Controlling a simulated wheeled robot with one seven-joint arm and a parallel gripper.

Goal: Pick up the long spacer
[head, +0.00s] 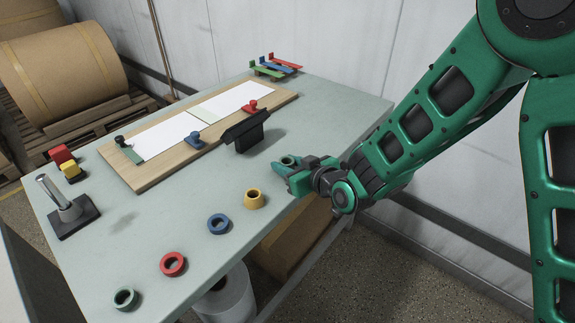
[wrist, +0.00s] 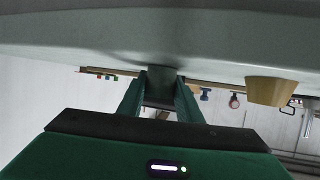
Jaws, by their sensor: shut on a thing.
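My gripper (head: 295,176) is at the near right edge of the table, with its fingers low over the tabletop. It is shut on a grey-green ring-topped spacer (head: 287,160), which looks like the long spacer. In the wrist view, my gripper (wrist: 160,92) has its two green fingers on either side of this spacer (wrist: 158,98). The spacer looks upright and its lower end is at or very near the tabletop; I cannot tell whether it touches. My fingers hide most of its sides.
A yellow spacer (head: 253,200), blue ring (head: 218,224), red ring (head: 173,264) and green ring (head: 125,299) line the table's front edge. A black bar-shaped tool (head: 246,133) stands behind my gripper, before the wooden board (head: 150,179). A metal-handled block (head: 72,213) stands left.

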